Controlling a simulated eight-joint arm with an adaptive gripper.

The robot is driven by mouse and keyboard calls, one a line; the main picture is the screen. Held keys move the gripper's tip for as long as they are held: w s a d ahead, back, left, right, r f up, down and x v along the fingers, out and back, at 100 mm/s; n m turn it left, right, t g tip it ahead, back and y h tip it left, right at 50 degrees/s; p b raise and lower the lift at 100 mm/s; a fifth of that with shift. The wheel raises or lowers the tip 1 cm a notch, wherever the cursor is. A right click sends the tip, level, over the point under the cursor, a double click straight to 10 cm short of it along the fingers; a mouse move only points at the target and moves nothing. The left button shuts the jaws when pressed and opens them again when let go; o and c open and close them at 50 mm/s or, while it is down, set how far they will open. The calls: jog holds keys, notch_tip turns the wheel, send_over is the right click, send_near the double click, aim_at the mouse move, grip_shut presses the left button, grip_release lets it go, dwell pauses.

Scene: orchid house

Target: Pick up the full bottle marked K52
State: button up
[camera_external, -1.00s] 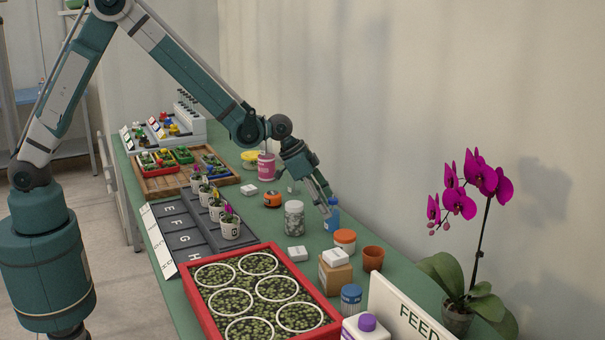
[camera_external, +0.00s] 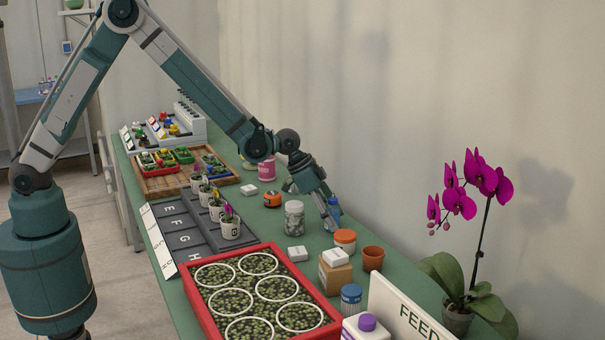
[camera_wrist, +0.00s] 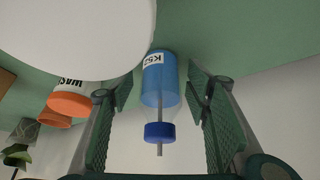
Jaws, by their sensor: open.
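The blue bottle marked K52 (camera_wrist: 160,85) shows in the wrist view, with its label near one end. A thin grey stem and a dark blue cap piece (camera_wrist: 159,132) extend from its other end. My gripper (camera_wrist: 159,88) is open, with one finger on each side of the bottle. Gaps show between the fingers and the bottle. In the external view my gripper (camera_external: 331,222) points down at the bottle's place, and only a small blue part of the bottle (camera_external: 335,203) shows; the rest is hidden behind the fingers.
A glass jar (camera_external: 294,218) stands left of my gripper. An orange-lidded pot (camera_external: 345,240), a cardboard box (camera_external: 335,272) and a terracotta pot (camera_external: 373,258) stand in front. A large white round shape (camera_wrist: 75,30) blocks the upper left of the wrist view.

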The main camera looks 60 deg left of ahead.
aim_at(333, 199)
dwell(0.3)
jog(key=c, duration=1)
jog(key=shift+r, duration=0.1)
jog(key=shift+c, duration=0.3)
jog(key=shift+r+p, duration=0.85)
jog(key=shift+r, duration=4.1)
